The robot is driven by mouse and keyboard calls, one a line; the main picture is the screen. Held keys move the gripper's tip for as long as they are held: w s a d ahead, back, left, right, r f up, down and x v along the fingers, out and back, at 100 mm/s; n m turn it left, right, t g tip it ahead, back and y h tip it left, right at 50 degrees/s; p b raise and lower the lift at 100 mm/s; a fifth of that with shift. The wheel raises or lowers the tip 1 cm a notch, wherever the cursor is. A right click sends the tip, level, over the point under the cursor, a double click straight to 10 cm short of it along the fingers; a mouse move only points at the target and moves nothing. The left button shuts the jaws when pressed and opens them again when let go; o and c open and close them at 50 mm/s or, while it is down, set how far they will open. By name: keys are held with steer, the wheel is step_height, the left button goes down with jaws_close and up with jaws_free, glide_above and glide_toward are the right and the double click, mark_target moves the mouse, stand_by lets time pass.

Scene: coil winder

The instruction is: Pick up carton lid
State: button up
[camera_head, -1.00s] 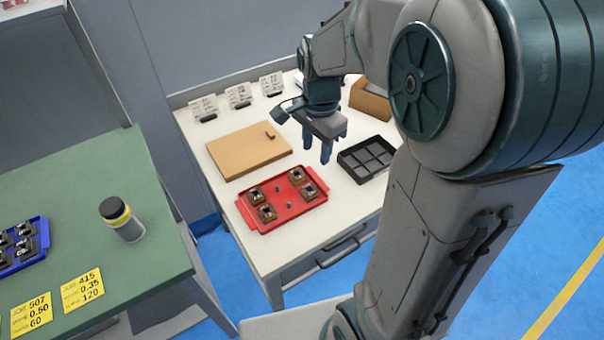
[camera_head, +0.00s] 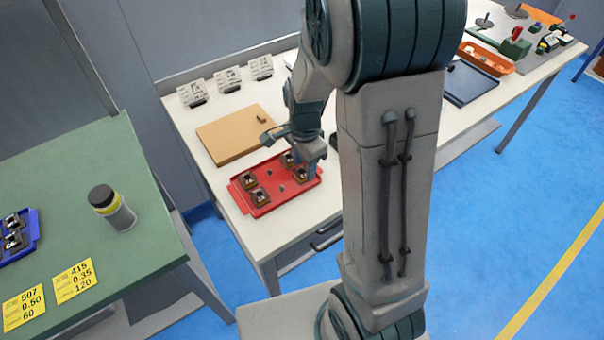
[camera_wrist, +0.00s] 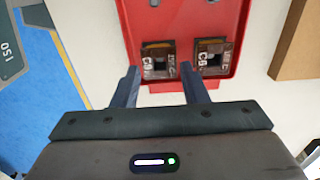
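The carton lid (camera_head: 240,133) is a flat tan board with a small knob (camera_head: 262,117) near its far right corner. It lies on the white table behind the red tray, and part of it shows at the right edge of the wrist view (camera_wrist: 298,48). My gripper (camera_head: 316,172) is over the right end of the red tray, to the right of and in front of the lid, apart from it. In the wrist view my gripper (camera_wrist: 160,70) has its fingers spread with nothing held between them.
The red tray (camera_head: 275,200) holds several coil parts and sits at the near table edge. Several card stands (camera_head: 228,80) line the back. My arm hides the table right of the lid. A green bench (camera_head: 90,180) with a dark bottle (camera_head: 112,208) stands left.

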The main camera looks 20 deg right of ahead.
steer(key=shift+f, duration=1.25)
steer(key=c, duration=0.6)
steer(key=shift+r, duration=0.15)
